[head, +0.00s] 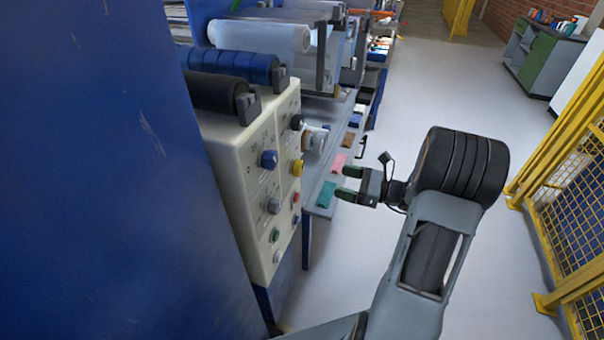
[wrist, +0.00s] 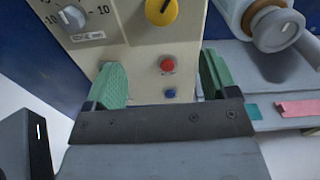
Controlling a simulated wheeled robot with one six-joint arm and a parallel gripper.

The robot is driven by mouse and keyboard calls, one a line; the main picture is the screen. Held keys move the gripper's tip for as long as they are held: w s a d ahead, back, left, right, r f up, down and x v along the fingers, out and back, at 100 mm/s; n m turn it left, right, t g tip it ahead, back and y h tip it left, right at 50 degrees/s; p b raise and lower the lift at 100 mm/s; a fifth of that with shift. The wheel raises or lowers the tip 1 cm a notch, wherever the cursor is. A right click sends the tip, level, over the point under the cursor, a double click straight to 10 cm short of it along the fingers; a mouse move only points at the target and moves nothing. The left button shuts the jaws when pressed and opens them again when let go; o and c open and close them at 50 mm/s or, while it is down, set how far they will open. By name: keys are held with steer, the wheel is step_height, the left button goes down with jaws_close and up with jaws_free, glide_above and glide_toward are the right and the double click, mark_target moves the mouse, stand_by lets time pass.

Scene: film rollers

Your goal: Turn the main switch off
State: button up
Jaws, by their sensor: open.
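The control panel (head: 245,185) is a cream box with several knobs and buttons on its face. It carries a black knob (head: 297,122), a blue knob (head: 269,159), a yellow knob (head: 297,167) and a grey knob (head: 274,205). I cannot read which one is the main switch. My gripper (head: 348,183) is open and empty, to the right of the panel and apart from it. In the wrist view, its green fingers (wrist: 162,76) frame the panel's lower part, with the yellow knob (wrist: 161,10) above and a red button (wrist: 167,65) between them.
A shelf (wrist: 290,122) with coloured pads runs beside the panel, below the rollers (head: 228,66). A large blue wall (head: 100,170) stands at left. Yellow mesh fencing (head: 570,200) stands at right. Grey floor (head: 450,90) is clear between.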

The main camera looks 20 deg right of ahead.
mark_target(302, 170)
steer(key=x, duration=1.3)
steer(key=shift+w+f, duration=0.1)
steer(key=shift+w, duration=0.1)
steer(key=c, duration=0.9)
steer(key=shift+c, duration=0.2)
